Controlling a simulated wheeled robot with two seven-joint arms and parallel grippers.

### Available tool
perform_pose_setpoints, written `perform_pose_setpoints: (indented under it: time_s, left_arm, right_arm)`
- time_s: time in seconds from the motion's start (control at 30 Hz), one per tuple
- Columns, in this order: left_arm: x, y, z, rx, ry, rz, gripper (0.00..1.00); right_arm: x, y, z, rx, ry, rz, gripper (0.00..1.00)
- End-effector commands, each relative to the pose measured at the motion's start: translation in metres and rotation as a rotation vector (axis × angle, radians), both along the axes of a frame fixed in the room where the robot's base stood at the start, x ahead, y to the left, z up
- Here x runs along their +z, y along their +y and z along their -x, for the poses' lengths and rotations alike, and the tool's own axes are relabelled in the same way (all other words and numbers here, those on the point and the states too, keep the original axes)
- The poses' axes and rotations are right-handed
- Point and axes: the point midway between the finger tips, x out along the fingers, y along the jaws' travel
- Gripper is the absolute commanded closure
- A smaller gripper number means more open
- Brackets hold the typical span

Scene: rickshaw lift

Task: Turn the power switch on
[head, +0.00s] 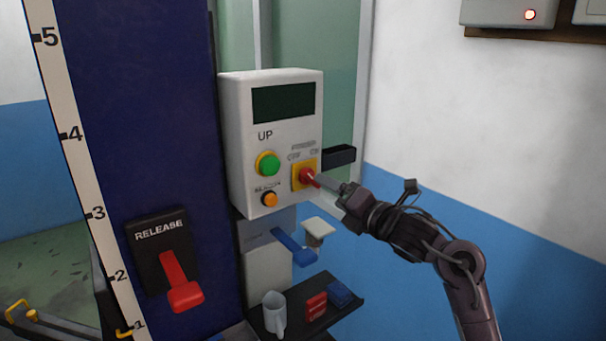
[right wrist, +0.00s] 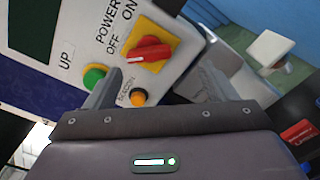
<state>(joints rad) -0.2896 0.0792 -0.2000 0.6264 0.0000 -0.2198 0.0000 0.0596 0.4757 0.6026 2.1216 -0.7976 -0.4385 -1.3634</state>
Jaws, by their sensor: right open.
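The power switch is a red knob (head: 305,175) on a yellow plate, low on the right of the white control box (head: 240,135). In the right wrist view the red knob (right wrist: 150,52) shows a white mark at its left end, on the side of the OFF label. My right gripper (head: 322,181) is at the switch from the right, its fingertips overlapping the knob in the head view. In the right wrist view its fingers (right wrist: 157,88) are apart with nothing between them; contact with the knob cannot be told. My left gripper is out of view.
A green UP button (head: 269,164) and an orange button (head: 269,199) sit left of the switch. A red RELEASE lever (head: 180,280) is at lower left.

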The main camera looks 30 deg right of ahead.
Motion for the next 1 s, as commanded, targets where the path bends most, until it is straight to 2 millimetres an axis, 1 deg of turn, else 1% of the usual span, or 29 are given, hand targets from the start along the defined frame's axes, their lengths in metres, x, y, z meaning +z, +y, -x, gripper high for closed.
perform_pose_setpoints:
  time_s: [0.03, 0.17, 0.33, 0.4, 0.47, 0.57, 0.63, 0.8, 0.93, 0.97, 1.0]
  left_arm:
    - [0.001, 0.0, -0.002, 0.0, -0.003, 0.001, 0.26]
    - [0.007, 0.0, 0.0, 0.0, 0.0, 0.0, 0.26]
    - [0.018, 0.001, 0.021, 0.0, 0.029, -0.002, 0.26]
    - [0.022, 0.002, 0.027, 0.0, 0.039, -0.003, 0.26]
    - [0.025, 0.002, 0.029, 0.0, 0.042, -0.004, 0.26]
    - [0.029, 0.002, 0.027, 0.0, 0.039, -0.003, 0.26]
    - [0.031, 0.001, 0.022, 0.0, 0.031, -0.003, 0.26]
    - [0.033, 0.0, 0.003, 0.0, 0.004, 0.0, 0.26]
    - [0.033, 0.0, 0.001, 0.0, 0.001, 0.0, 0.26]
    - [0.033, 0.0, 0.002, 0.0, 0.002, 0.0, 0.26]
    - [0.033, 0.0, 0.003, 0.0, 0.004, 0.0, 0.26]
  right_arm:
    - [0.009, 0.002, 0.002, 0.001, -0.013, 0.03, 0.22]
    - [0.014, 0.003, -0.006, 0.002, -0.02, 0.045, 0.22]
    - [0.015, 0.005, -0.034, 0.003, -0.02, 0.038, 0.22]
    - [0.015, 0.007, -0.045, 0.004, -0.02, 0.039, 0.22]
    - [0.015, 0.007, -0.054, 0.004, -0.02, 0.039, 0.22]
    - [0.013, 0.008, -0.065, 0.003, -0.019, 0.039, 0.22]
    - [0.012, 0.008, -0.07, 0.003, -0.019, 0.04, 0.22]
    - [0.01, 0.009, -0.074, 0.003, -0.019, 0.043, 0.22]
    - [0.01, 0.009, -0.073, 0.003, -0.019, 0.043, 0.22]
    - [0.01, 0.009, -0.073, 0.003, -0.019, 0.043, 0.23]
    - [0.01, 0.009, -0.073, 0.003, -0.019, 0.043, 0.28]
